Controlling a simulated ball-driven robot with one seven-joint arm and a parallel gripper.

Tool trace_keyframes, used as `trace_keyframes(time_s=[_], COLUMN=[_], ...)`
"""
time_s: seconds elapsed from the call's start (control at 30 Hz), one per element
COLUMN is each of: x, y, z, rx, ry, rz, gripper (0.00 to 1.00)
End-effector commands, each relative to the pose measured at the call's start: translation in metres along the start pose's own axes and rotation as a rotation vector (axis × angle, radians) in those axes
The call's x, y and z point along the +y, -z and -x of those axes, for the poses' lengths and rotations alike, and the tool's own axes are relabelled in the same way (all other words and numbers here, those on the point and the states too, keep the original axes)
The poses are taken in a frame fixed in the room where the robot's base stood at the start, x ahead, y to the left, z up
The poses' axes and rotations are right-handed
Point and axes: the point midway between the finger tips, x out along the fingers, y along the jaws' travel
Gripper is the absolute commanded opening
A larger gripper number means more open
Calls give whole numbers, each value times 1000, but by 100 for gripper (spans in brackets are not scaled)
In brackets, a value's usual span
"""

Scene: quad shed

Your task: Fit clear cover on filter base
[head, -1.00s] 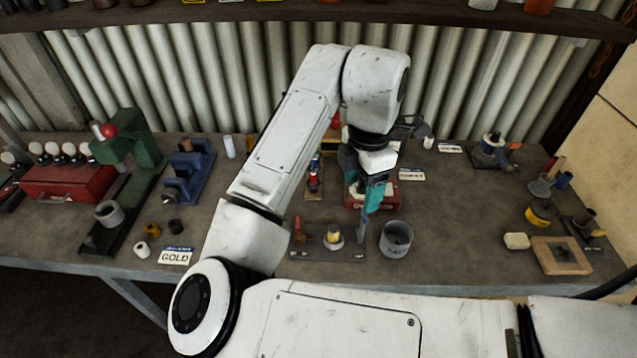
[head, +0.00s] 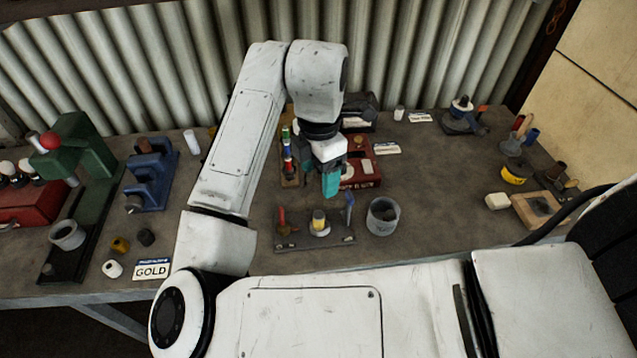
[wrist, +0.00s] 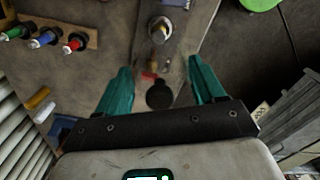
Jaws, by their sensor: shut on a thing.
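My gripper (head: 330,188) hangs above the workbench, behind and above a dark mounting plate (head: 290,243). In the wrist view its teal fingers (wrist: 160,66) stand apart. They are shut on what seems to be the clear cover, whose see-through outline I can hardly make out. The filter base (head: 320,228), a pale round seat with a yellow core, stands on the plate. It also shows in the wrist view (wrist: 160,30), beyond the fingertips and apart from them. A red-handled part (head: 282,217) and a blue part (head: 349,203) flank it.
A grey cup (head: 382,215) stands right of the plate. A red box (head: 361,172) and a rack of coloured pieces (head: 290,165) are behind. A green press (head: 75,150) and a GOLD sign (head: 152,269) are at left. The bench right of the cup is mostly clear.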

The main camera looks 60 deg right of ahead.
Motion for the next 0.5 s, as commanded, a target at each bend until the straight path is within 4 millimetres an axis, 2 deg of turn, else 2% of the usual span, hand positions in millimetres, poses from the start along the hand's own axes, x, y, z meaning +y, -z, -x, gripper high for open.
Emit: trace_keyframes(time_s=[0.03,0.1,0.5], x=[0,0,0], y=[0,0,0], z=[-13,-18,-30], rx=[2,1,1], ry=[1,0,0], rz=[0,0,-1], gripper=[38,38,38])
